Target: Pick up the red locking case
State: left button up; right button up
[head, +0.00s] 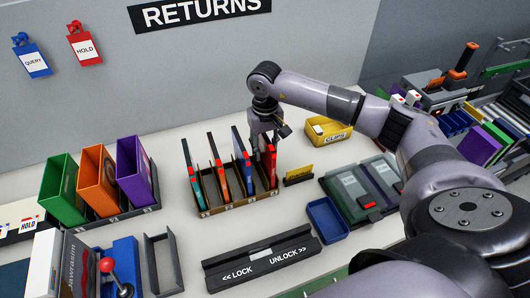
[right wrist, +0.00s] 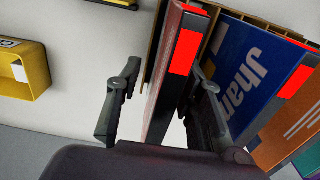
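The red locking case (head: 270,168) stands upright at the right end of a divided rack (head: 233,203) in the head view. In the right wrist view the red case (right wrist: 162,90) shows its narrow edge with bright red patches. My right gripper (head: 268,135) is above it, pointing down. In the wrist view my right gripper (right wrist: 168,78) is open, with one finger on each side of the case. A clear gap shows on the left; the right finger is between the red case and the blue case (right wrist: 245,72). My left gripper is out of view.
Blue, orange (head: 219,172) and teal (head: 192,178) cases stand in the same rack. A yellow clips bin (head: 327,130) and a small yellow card holder (head: 299,175) are close on the right. A lock/unlock bar (head: 262,258) lies in front, with bare counter between.

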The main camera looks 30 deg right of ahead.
jog(key=shift+f, duration=0.65)
jog(key=shift+c, duration=0.5)
grip_shut()
